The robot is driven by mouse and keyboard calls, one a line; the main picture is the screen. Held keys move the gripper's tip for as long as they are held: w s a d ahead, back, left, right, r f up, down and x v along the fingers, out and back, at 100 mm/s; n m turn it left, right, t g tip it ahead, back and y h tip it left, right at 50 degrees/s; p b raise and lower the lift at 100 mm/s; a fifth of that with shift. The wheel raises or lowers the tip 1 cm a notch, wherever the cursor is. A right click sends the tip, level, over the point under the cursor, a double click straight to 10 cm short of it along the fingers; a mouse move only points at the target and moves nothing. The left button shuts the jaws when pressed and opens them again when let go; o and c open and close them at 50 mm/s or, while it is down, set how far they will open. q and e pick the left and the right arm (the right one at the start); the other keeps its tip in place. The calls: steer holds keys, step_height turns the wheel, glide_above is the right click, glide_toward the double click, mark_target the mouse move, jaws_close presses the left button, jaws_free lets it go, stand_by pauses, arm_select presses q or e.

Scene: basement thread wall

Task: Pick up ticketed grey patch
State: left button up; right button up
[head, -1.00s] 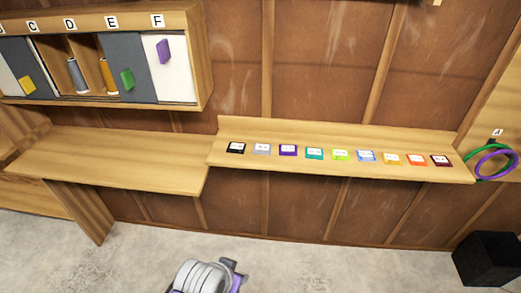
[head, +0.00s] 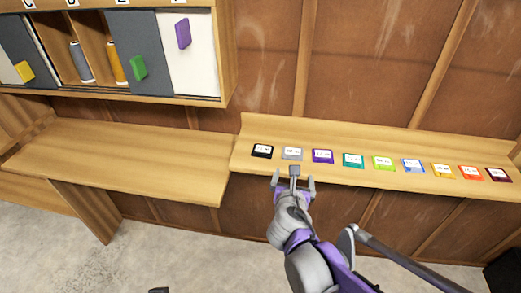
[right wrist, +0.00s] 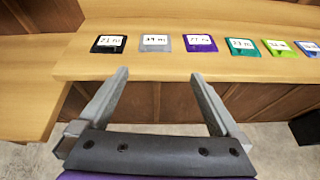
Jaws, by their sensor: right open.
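The grey patch (head: 292,153) lies flat on the narrow wooden ledge, second from the left in a row, with a white ticket on it. In the right wrist view the grey patch (right wrist: 155,43) lies beyond the fingertips, roughly centred between them. My right gripper (head: 294,177) is open and empty at the ledge's front edge, just short of the grey patch. In the right wrist view both fingers of the gripper (right wrist: 158,76) are spread apart, touching no patch.
A black patch (head: 262,151) lies left of the grey one and a purple patch (head: 322,156) right of it, each with a small gap. Several other ticketed patches continue right. A lower wooden shelf (head: 120,160) is clear. A cabinet (head: 228,60) hangs above left.

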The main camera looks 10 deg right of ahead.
mark_target(292, 158)
steer(key=shift+n, duration=0.5)
steer(key=shift+w+a+r+b+x, duration=0.1)
steer(key=shift+a+x, duration=0.05)
steer(key=shift+x, duration=1.7)
steer(key=shift+w+a+r+b+x, duration=0.1)
steer(key=shift+b+x, duration=0.05)
steer(key=shift+x, duration=1.7)
steer(key=shift+w+a+r+b+x, duration=0.1)
steer(key=shift+a+x, duration=0.05)
steer(key=shift+x, duration=1.7)
steer(key=shift+s+t, duration=0.1)
steer(key=shift+t, duration=0.2)
steer(key=c, duration=1)
